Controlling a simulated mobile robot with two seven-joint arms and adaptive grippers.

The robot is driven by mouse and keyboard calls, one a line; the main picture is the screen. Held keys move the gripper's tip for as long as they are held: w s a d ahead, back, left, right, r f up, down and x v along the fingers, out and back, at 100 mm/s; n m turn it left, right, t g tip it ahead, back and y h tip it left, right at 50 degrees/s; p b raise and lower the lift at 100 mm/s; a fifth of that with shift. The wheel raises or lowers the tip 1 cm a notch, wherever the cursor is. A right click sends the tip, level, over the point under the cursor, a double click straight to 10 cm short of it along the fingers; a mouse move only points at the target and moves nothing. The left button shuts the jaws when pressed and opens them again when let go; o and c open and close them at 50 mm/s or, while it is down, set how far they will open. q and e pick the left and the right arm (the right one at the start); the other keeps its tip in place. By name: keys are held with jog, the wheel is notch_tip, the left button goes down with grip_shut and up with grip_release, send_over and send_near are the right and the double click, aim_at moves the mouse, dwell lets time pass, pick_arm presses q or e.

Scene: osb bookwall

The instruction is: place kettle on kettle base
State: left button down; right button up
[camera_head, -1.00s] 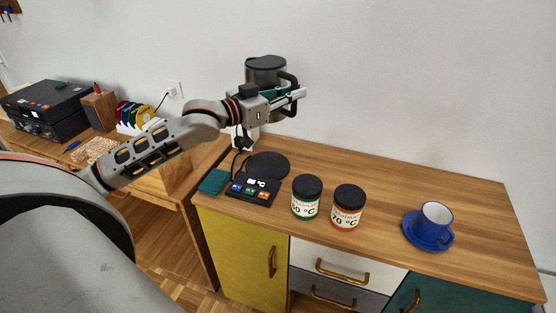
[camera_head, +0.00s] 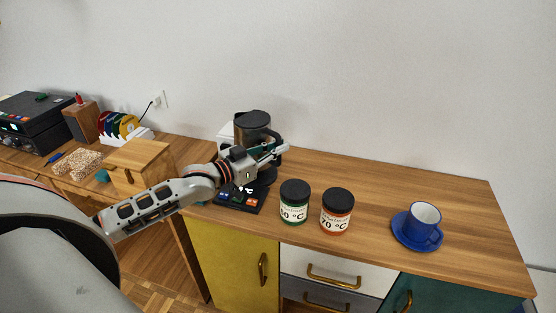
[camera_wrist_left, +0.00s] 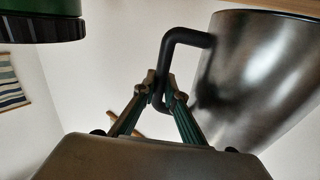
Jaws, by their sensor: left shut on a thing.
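The kettle (camera_head: 252,128), metallic with a black lid and black handle, is upright at the back left of the wooden cabinet top in the head view. It also fills the right of the left wrist view (camera_wrist_left: 262,75). My left gripper (camera_head: 279,150) is shut on the handle; in the left wrist view its fingertips (camera_wrist_left: 164,92) close around the handle bar. The dark kettle base (camera_head: 268,176) with its control panel (camera_head: 240,197) is below the kettle, partly hidden by my gripper. I cannot tell whether kettle and base touch. My right gripper is not in view.
A green-labelled jar (camera_head: 294,203) and an orange-labelled jar (camera_head: 337,212) stand just right of the base. The back right of the cabinet top (camera_head: 440,185) is clear. A wall stands behind.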

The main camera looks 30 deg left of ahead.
pick_arm(q)
jog(key=shift+f, duration=1.95)
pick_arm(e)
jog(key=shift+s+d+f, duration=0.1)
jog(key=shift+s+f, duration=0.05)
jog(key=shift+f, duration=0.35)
pick_arm(q)
jog(key=shift+f, duration=0.1)
jog(key=c, duration=2.1)
grip_release()
jog(key=shift+f, duration=0.15)
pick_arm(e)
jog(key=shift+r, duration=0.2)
pick_arm(q)
jog(key=s, duration=0.1)
send_near(278, 162)
jog(key=shift+s+a+r, duration=0.5)
jog(key=shift+s+a, duration=0.05)
jog(key=shift+s, duration=0.1)
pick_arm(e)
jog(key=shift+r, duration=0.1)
